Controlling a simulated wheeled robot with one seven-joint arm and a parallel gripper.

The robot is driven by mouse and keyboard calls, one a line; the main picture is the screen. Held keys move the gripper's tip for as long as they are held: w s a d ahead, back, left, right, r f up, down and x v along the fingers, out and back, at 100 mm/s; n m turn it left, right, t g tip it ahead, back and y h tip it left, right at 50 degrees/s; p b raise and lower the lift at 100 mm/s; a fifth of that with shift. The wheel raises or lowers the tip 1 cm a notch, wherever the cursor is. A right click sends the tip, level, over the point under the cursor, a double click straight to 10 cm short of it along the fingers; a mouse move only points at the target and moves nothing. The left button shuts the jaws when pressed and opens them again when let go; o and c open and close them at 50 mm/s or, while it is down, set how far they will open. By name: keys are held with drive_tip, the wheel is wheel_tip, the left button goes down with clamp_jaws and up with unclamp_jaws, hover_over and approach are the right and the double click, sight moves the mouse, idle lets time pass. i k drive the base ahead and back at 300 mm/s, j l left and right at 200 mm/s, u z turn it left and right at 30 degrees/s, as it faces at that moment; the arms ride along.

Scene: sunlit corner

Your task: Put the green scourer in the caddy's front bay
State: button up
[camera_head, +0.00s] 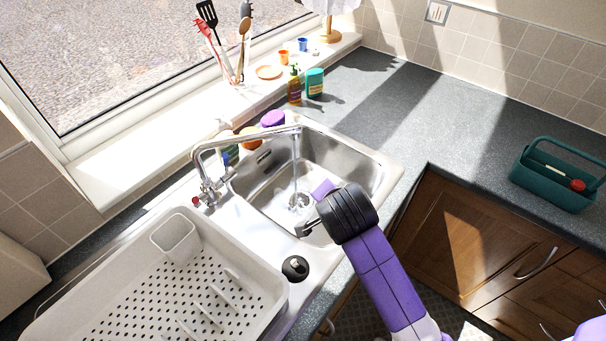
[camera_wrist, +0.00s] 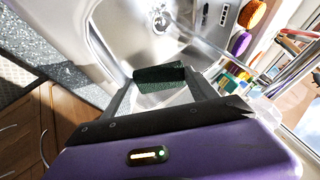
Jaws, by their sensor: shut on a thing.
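The dark green scourer (camera_wrist: 160,76) is held between the two fingertips of my gripper (camera_wrist: 160,88) in the wrist view, over the sink. My gripper is shut on it. In the head view my dark wrist (camera_head: 348,212) is above the front edge of the sink, and the scourer cannot be made out there. The teal caddy (camera_head: 540,190) stands on the right-hand worktop, well to the right of my gripper. It has a raised handle and holds a brush with a red part. Its inner bays are hard to tell apart.
The steel sink (camera_head: 376,180) has a tap (camera_head: 240,142) arching over it, with water running. A white draining rack (camera_head: 120,290) is at left. Bottles (camera_head: 294,88) and a purple sponge (camera_head: 272,118) stand behind the sink. The worktop (camera_head: 440,120) between sink and caddy is clear.

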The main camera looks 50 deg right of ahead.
sight(537, 169)
drive_tip(key=k, duration=1)
